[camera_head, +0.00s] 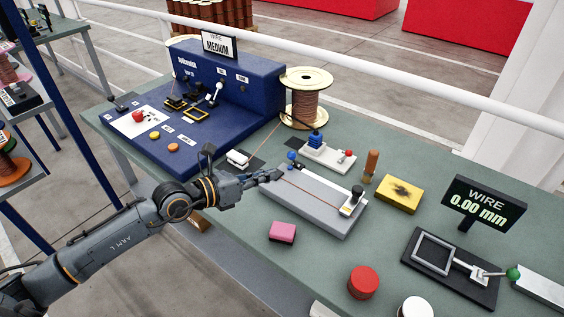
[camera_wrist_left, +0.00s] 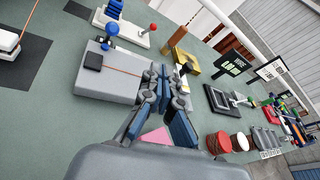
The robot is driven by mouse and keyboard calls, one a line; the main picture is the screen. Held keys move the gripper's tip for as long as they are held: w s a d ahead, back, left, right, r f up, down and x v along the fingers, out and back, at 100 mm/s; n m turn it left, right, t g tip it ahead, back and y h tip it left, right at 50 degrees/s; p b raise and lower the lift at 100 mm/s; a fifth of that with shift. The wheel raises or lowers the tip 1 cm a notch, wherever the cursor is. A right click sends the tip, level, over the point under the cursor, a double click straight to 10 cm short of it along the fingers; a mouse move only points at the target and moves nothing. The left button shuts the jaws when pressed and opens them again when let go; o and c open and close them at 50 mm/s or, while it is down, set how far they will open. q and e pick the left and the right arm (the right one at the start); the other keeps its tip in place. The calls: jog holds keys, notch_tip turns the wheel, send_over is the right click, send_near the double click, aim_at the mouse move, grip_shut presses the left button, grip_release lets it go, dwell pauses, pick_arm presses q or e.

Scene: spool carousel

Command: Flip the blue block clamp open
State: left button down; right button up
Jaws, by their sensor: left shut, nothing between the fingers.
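The long grey block (camera_head: 312,203) lies on the green bench; it also shows in the left wrist view (camera_wrist_left: 110,85). At its far left end is the clamp with a blue ball knob (camera_head: 291,155), also in the left wrist view (camera_wrist_left: 112,29). I cannot tell clearly whether this clamp is open or shut. A copper wire runs along the block. My left gripper (camera_head: 279,174) is shut and empty, close to the block's left end, near the blue knob but apparently apart from it. Its fingers show in the left wrist view (camera_wrist_left: 167,72). My right gripper is out of view.
A second clamp (camera_head: 352,201) sits at the block's right end. Behind stand a white-based device with a red knob (camera_head: 330,154) and a copper spool (camera_head: 305,98).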

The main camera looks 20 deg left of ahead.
pick_arm(q)
jog(key=w+a+f+m+g+y, duration=0.1)
jog(key=a+f+m+y, duration=0.1)
jog(key=a, duration=0.4)
jog(key=shift+w+a+f+m+y, duration=0.3)
jog(key=shift+f+y, duration=0.25)
jog(key=shift+y, duration=0.25)
jog(key=shift+d, duration=0.1)
jog(key=p, duration=0.3)
send_near(294, 160)
jog(key=f, duration=0.3)
jog(key=shift+a, duration=0.4)
jog(key=shift+w+d+r+p, duration=0.2)
jog(key=shift+w+d, duration=0.05)
jog(key=shift+w, duration=0.3)
jog(key=shift+w+d+r+p, duration=0.2)
jog(key=shift+w+d, duration=0.1)
jog(key=shift+w, duration=0.2)
jog(key=shift+w+d, duration=0.4)
jog(key=shift+w, duration=0.25)
